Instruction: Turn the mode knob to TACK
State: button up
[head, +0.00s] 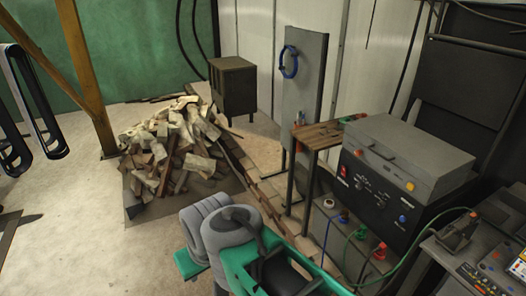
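A welding power unit with a black front panel (376,195) stands at right of centre under a grey top box. The panel carries a red switch (343,171), a small dark knob (381,203) and a blue button or knob (403,219). The lettering is too small to read, so I cannot tell which control is the mode knob or where it points. My gripper (35,163) hangs at the left edge, its two black looped fingers apart with nothing seen between them. It is far from the panel. Its upper part is out of frame.
A wooden-topped bench (322,134) and a grey upright panel (303,75) stand left of the unit. A wood heap (172,150) and dark stove (233,88) lie behind. A green cable (345,258) and a right-hand console (482,258) flank the unit.

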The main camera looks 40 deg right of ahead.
aim_at(381, 204)
jog(key=z, duration=0.1)
jog(key=i, duration=1.45)
jog(key=z, duration=1.05)
jog(key=i, duration=0.85)
jog(key=z, duration=1.4)
jog(key=i, duration=0.45)
jog(key=z, duration=0.25)
